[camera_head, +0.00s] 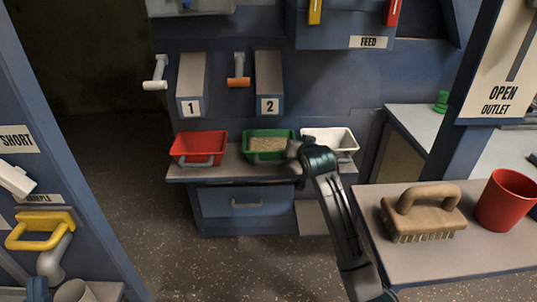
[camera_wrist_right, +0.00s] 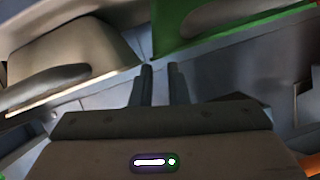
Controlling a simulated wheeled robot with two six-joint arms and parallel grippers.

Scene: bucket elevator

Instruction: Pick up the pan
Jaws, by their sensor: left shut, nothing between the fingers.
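Three pans stand in a row on a grey shelf (camera_head: 219,176). The red pan (camera_head: 190,160) is at the left. The green pan (camera_head: 254,161), with grainy tan material in it, is in the middle, and the white pan (camera_head: 338,139) is at the right. My right arm reaches over the shelf, and its gripper (camera_head: 294,151) is at the green pan's right end. In the right wrist view, the two fingers (camera_wrist_right: 161,72) are a narrow gap apart near the green rim (camera_wrist_right: 215,27). I cannot tell whether they touch it. My left gripper (camera_head: 37,288) seems to be at the lower-left edge, shut and empty.
Chutes 1 (camera_head: 191,84) and 2 (camera_head: 269,83) hang above the shelf. At right, a brush (camera_head: 422,209) and a red cup (camera_head: 506,200) stand on a counter (camera_head: 455,257). A yellow handle (camera_head: 42,228) is at left. The floor (camera_head: 190,262) before the shelf is open.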

